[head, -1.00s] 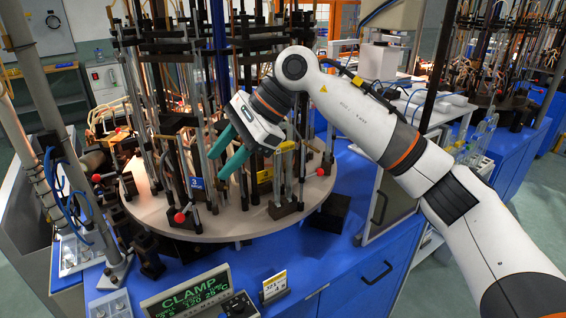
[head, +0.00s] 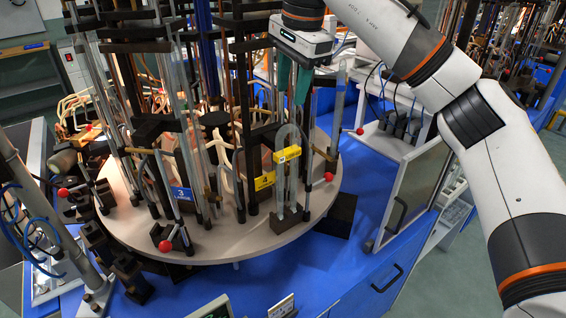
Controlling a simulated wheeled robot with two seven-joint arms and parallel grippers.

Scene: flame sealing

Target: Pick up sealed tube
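A clear glass tube (head: 281,185) with a rounded top stands upright in a dark block (head: 285,220) at the front right of the round turntable (head: 235,240). A yellow tag (head: 287,154) is on its upper part. Whether its end is sealed is too small to tell. My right gripper (head: 291,98) is above the tube, its green fingers pointing down. The fingers are apart, with nothing seen between them, and do not visibly touch the tube. My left gripper is not in view.
Metal rods, glass tubes and dark clamps crowd the turntable left of the tube. Red-knobbed levers (head: 165,245) stick out along its rim. A blue number plate (head: 181,193) and a yellow one (head: 265,180) stand near the front. An open cabinet door (head: 415,190) is at right.

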